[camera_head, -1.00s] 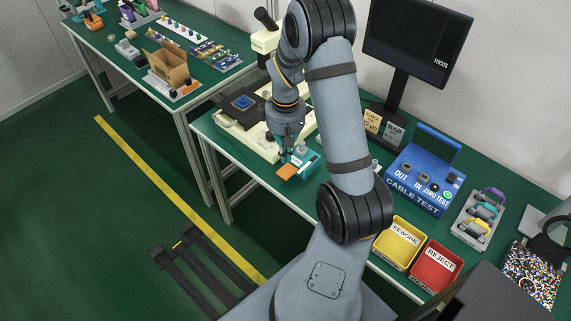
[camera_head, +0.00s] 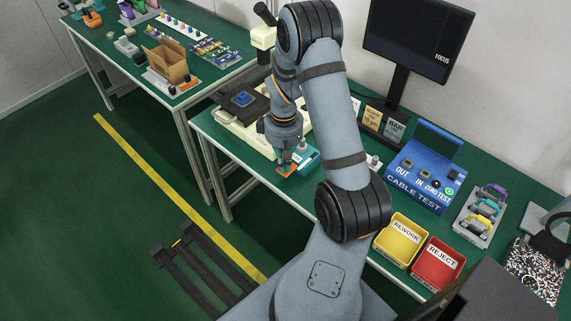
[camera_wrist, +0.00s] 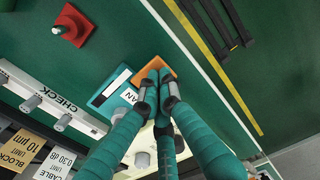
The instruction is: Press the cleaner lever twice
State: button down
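The cleaner is a small teal box (camera_head: 308,161) with a white label at the table's front edge. In the wrist view the teal box (camera_wrist: 112,92) has a partly covered label on which "AN" shows. Its orange lever (camera_wrist: 152,67) sticks out on the side toward the table edge; in the head view the lever (camera_head: 284,172) is mostly behind my fingers. My gripper (camera_head: 285,166) points down at the lever. In the wrist view the gripper's (camera_wrist: 159,80) fingertips are together with nothing between them, over the lever. Whether they touch it I cannot tell.
A cream machine (camera_head: 232,118) stands just behind and left of the cleaner. The blue cable tester (camera_head: 425,170), yellow rework bin (camera_head: 401,238) and red reject bin (camera_head: 436,264) stand to the right.

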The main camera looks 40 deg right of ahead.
jog(key=shift+a+f+b, duration=0.35)
jog(key=shift+f+b, duration=0.4)
jog(key=shift+b, duration=0.15)
jog(key=shift+s+r+p, duration=0.1)
jog(key=shift+r+p, duration=0.15)
jog(key=shift+p, duration=0.1)
jog(key=shift+r, duration=0.1)
jog(key=shift+r+p, duration=0.55)
jog(key=shift+r, duration=0.15)
jog(key=shift+r, duration=0.2)
notch_tip(320, 180, up, 14)
jog(key=p, duration=0.3)
jog(key=shift+f, duration=0.15)
jog(key=c, duration=2.5)
grip_release()
jog(key=shift+c, duration=0.2)
